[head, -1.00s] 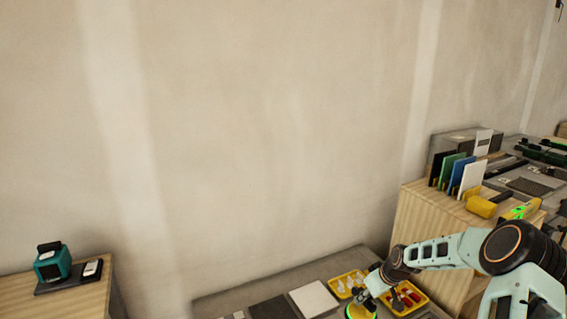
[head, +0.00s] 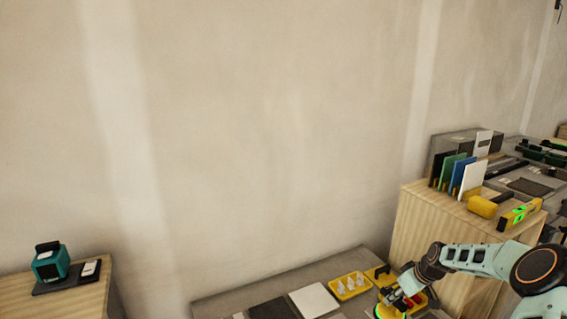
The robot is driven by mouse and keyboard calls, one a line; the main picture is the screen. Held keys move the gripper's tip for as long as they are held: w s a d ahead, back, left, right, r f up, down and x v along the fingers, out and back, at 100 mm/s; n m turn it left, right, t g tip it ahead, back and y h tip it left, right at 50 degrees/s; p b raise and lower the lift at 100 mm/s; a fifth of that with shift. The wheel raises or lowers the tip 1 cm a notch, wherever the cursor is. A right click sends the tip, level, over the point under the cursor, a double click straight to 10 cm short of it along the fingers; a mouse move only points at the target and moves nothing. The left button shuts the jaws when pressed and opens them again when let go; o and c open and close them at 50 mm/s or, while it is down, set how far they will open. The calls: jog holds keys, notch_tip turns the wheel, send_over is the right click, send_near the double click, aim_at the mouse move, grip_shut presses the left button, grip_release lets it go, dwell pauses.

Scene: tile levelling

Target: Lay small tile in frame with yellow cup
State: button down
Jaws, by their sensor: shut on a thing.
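Whether a tile is under the cup is hidden. A white tile (head: 313,299) and a dark grey panel (head: 272,309) lie side by side on the grey surface (head: 225,300). A small pale piece (head: 238,316) shows at the lower edge. I cannot tell which is the small tile or where its frame is.
A yellow tray with white pieces (head: 350,287) sits left of my arm; another yellow tray (head: 421,301) with red pieces is partly hidden by it. A wooden cabinet (head: 430,225) at right carries coloured panels and a yellow level (head: 520,213). A teal device (head: 50,262) stands far left.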

jog(key=d+b, duration=0.6)
jog(key=d, duration=1.2)
jog(key=shift+s+r, duration=0.1)
jog(key=shift+f, duration=0.2)
jog(key=shift+f+b, duration=1.55)
jog(key=shift+f, duration=0.5)
jog(key=shift+f, duration=0.15)
jog(key=shift+f+b, duration=1.3)
jog(key=shift+f, duration=0.15)
